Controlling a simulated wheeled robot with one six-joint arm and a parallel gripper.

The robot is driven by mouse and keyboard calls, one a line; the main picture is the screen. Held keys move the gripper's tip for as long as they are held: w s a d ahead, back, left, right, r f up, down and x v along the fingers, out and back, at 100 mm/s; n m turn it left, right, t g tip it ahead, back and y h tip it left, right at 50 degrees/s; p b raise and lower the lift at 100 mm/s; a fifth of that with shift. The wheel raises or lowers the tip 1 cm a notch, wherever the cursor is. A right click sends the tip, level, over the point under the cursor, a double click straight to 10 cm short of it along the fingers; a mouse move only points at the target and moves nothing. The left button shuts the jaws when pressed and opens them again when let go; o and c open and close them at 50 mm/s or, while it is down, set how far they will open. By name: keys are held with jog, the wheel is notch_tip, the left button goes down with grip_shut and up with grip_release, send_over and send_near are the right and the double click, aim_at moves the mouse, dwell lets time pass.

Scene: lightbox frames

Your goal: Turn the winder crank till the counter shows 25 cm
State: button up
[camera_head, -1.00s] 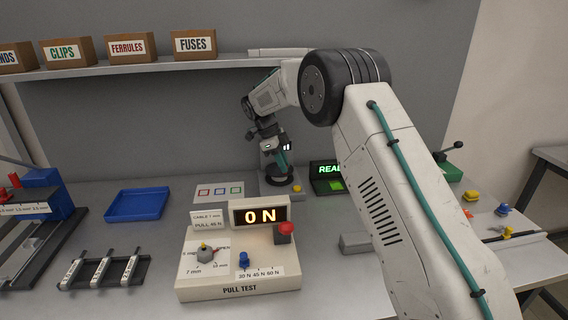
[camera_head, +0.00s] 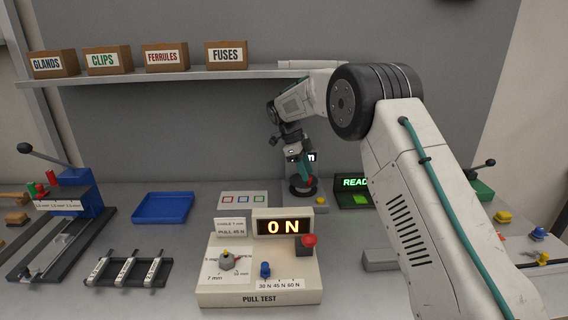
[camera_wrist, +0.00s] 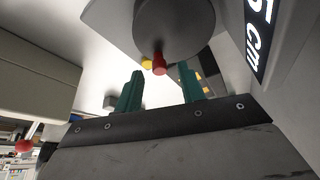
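The winder (camera_head: 302,192) stands at the back of the bench, mostly behind my gripper. In the wrist view its round grey drum (camera_wrist: 175,25) fills the top, with a red crank knob (camera_wrist: 159,66) at its lower edge. The counter (camera_wrist: 262,35) is at the right of that view; it reads "5 cm" at its visible end, and any earlier digits are cut off. My gripper (camera_wrist: 160,82) is open, its two green fingers on either side of the knob with gaps showing. I cannot tell whether the knob is deep between them. My gripper (camera_head: 298,168) points down at the winder.
The pull tester (camera_head: 259,262) reads "0 N" in front. A blue tray (camera_head: 163,207) lies left of the winder, and a green-lit READ display (camera_head: 354,190) stands right of it. A shelf with labelled boxes (camera_head: 226,55) runs above. Open bench lies between tray and tester.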

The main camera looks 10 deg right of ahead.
aim_at(299, 183)
jog(key=v, duration=0.3)
jog(key=shift+w+a+r, duration=0.2)
jog(key=shift+a, duration=0.2)
jog(key=w+a, duration=0.5)
jog(key=a, duration=0.4)
jog(key=shift+w+a, duration=0.25)
jog(key=shift+a, duration=0.15)
jog(key=shift+f, duration=0.1)
